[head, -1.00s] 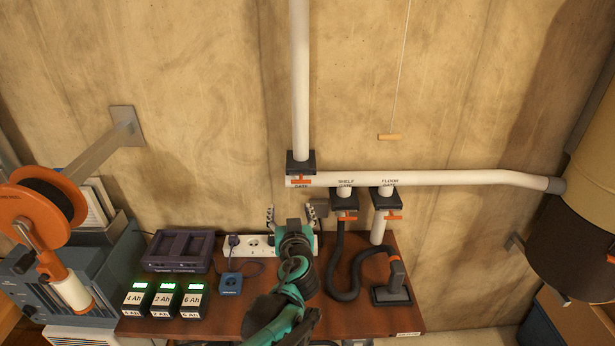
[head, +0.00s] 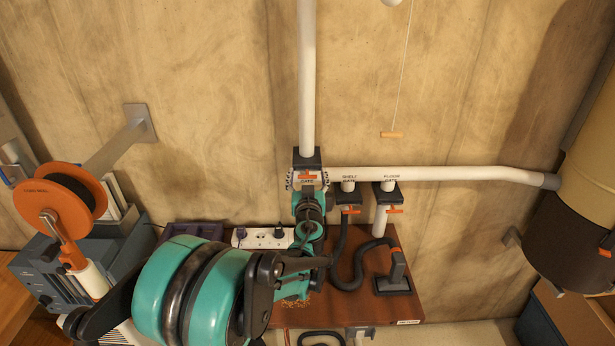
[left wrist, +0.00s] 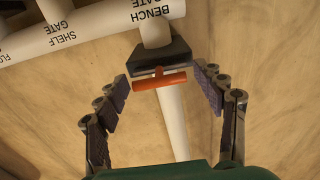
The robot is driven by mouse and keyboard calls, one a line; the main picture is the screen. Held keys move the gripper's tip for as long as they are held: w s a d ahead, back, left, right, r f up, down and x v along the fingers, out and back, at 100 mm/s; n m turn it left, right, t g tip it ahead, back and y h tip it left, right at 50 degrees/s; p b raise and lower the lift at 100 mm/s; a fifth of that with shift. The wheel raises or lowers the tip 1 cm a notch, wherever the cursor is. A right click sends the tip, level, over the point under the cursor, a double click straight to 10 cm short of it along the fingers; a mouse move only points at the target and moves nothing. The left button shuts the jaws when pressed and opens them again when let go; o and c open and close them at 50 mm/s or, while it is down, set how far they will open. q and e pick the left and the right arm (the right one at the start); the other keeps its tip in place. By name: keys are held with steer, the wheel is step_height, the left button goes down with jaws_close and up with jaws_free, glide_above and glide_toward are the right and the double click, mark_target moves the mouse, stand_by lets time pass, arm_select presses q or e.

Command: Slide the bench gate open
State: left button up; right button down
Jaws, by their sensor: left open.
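The bench gate (head: 307,154) is a dark block on the white vertical pipe, just above the horizontal pipe. Its orange handle (left wrist: 160,80) lies crosswise under the block in the left wrist view, where the BENCH GATE label reads upside down. My left gripper (head: 307,181) is open at the gate, with a finger on each side of the handle. In the left wrist view the gripper (left wrist: 160,88) shows gaps between both fingers and the handle's ends. The gripper's body and arm cover what lies just below. My right gripper is out of view.
The shelf gate (head: 348,194) and floor gate (head: 388,194), each with an orange handle, sit close to the right. A pull cord with a wooden grip (head: 392,135) hangs at upper right. A power strip (head: 262,238) and a hose nozzle (head: 396,272) are on the bench below.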

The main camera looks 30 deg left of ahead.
mark_target(307, 177)
arm_select(q)
jaws_close()
steer(key=v, duration=0.6)
steer(key=shift+a, duration=0.1)
jaws_free()
steer(key=shift+s, duration=0.1)
